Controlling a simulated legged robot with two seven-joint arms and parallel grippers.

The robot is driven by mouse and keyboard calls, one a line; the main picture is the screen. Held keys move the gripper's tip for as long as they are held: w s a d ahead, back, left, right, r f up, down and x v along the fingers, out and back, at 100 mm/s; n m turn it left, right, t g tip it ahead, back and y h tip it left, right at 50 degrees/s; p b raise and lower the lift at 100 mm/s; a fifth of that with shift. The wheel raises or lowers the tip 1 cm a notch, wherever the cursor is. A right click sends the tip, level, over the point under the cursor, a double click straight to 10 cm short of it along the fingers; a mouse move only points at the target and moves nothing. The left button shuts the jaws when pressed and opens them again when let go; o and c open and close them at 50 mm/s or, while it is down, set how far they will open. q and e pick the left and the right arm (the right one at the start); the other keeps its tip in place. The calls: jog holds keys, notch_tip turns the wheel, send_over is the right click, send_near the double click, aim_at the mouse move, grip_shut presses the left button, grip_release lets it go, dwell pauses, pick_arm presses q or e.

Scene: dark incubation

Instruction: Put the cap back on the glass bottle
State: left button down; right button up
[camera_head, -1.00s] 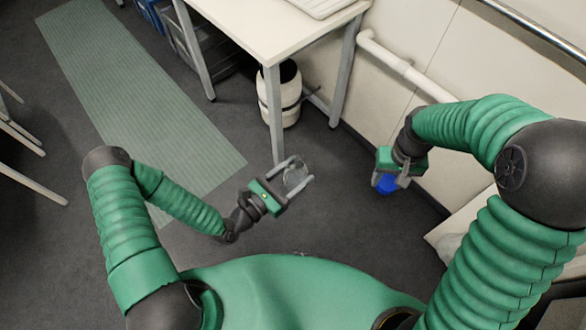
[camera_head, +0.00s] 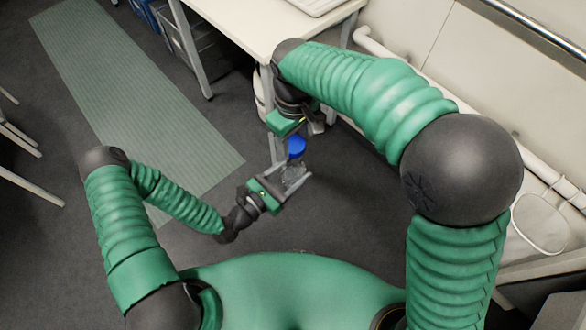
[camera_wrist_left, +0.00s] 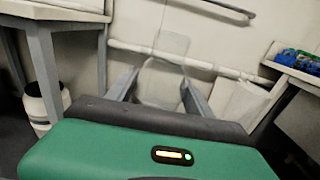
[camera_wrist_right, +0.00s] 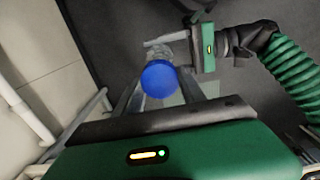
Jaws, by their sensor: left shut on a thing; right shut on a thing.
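The glass bottle (camera_head: 294,175) is clear and held between the fingers of my left gripper (camera_head: 290,180). It also shows, pale and see-through, in the left wrist view (camera_wrist_left: 160,80). The blue cap (camera_head: 296,147) is in my right gripper (camera_head: 308,130), which is shut on it. In the head view the cap appears just above the bottle's top. In the right wrist view the cap (camera_wrist_right: 159,79) sits between the fingers, with the bottle partly hidden behind it. I cannot tell whether cap and bottle touch.
A white table (camera_head: 255,30) with a grey leg stands just beyond the grippers. A white container (camera_wrist_left: 42,105) stands under it. A pale pipe (camera_wrist_right: 28,115) runs along the wall. The dark floor around the grippers is clear.

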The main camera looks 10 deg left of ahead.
aim_at(294, 171)
dwell(0.3)
jog(key=shift+f, duration=2)
jog(key=shift+f, duration=0.8)
jog(key=shift+f, duration=0.6)
jog(key=m, duration=0.3)
jog(key=o, duration=1.3)
jog(key=shift+r, duration=0.1)
